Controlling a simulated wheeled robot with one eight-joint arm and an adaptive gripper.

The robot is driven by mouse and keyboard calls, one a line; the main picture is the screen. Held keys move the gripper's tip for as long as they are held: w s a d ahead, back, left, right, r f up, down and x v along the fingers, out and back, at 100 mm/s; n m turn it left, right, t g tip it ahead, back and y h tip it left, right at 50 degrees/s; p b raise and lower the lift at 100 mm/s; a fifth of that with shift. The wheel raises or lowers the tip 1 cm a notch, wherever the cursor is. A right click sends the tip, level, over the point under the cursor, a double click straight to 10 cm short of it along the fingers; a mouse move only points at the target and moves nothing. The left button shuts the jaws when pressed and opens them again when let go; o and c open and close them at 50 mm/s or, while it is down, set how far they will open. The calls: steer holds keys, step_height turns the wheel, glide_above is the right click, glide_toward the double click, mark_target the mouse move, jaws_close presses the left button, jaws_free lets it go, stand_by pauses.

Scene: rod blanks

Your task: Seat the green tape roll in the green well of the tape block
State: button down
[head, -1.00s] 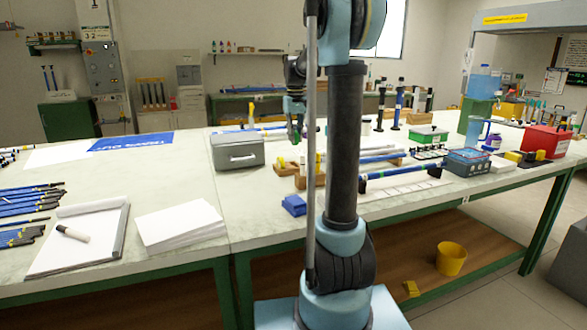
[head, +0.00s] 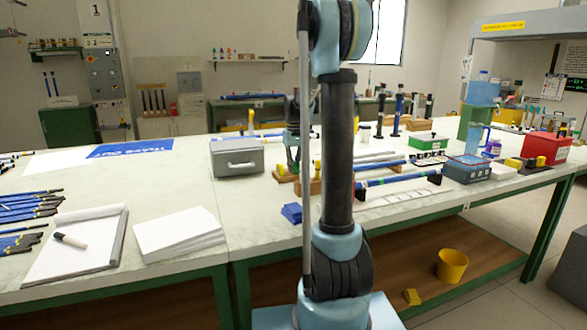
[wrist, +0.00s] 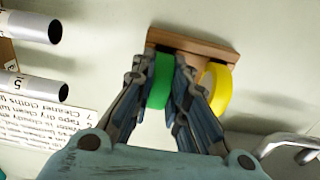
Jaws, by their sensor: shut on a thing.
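My gripper (wrist: 172,85) is shut on the green tape roll (wrist: 160,82), which stands on edge between the fingers in the wrist view. The tape block (wrist: 193,44) is a brown wooden piece just beyond the fingertips. The green roll's far edge meets or overlaps the block in the picture; I cannot tell whether it is inside the well. A yellow tape roll (wrist: 216,86) stands at the block's right part, right of my fingers. The green well is hidden. In the head view, my gripper (head: 293,166) is low over the bench, and the green roll is not clear.
A grey box with a handle (head: 237,157) stands left of my gripper; its handle (wrist: 287,142) shows in the wrist view. Silver rod ends (wrist: 45,87) and a printed sheet (wrist: 45,115) lie at left there. Blue cloths (head: 291,213) lie near the bench front.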

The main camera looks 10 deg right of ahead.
steer(key=shift+s+f, duration=0.1)
steer(key=shift+f, duration=0.1)
steer(key=c, duration=1.6)
jaws_free()
steer(key=shift+o, duration=0.2)
steer(key=shift+f, duration=0.2)
steer(key=shift+r, duration=0.15)
step_height(320, 180, up, 13)
steer(key=shift+f, duration=0.2)
